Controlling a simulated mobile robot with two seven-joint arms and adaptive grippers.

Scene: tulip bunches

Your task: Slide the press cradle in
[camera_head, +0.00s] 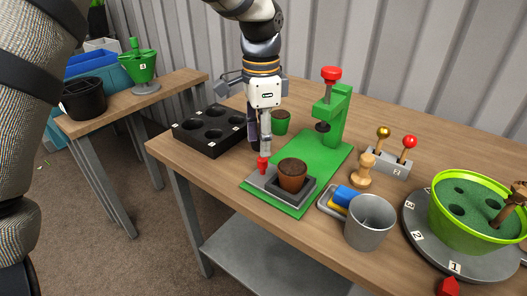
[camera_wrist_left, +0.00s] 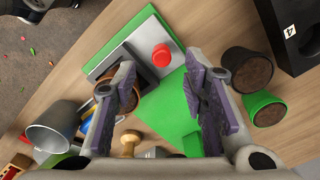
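The press has a green base (camera_head: 325,152), an upright green frame (camera_head: 339,115) and a red top knob (camera_head: 331,73). The grey press cradle (camera_head: 262,184) sits at the near end of the base, away from the frame. It holds a brown pot of soil (camera_head: 292,176) and has a red knob (camera_head: 263,164), also seen in the left wrist view (camera_wrist_left: 161,55). My left gripper (camera_head: 262,146) points down just above and beside this knob. In the left wrist view its fingers (camera_wrist_left: 161,88) are wide apart with nothing between them, and the knob shows beyond the fingertips. My right gripper is not in view.
A black tray with holes (camera_head: 209,130) and a green pot (camera_head: 281,122) stand left of the press. A wooden stamp (camera_head: 363,170), a grey mug (camera_head: 370,222), a two-lever box (camera_head: 389,161) and a green planter on a turntable (camera_head: 467,212) stand right.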

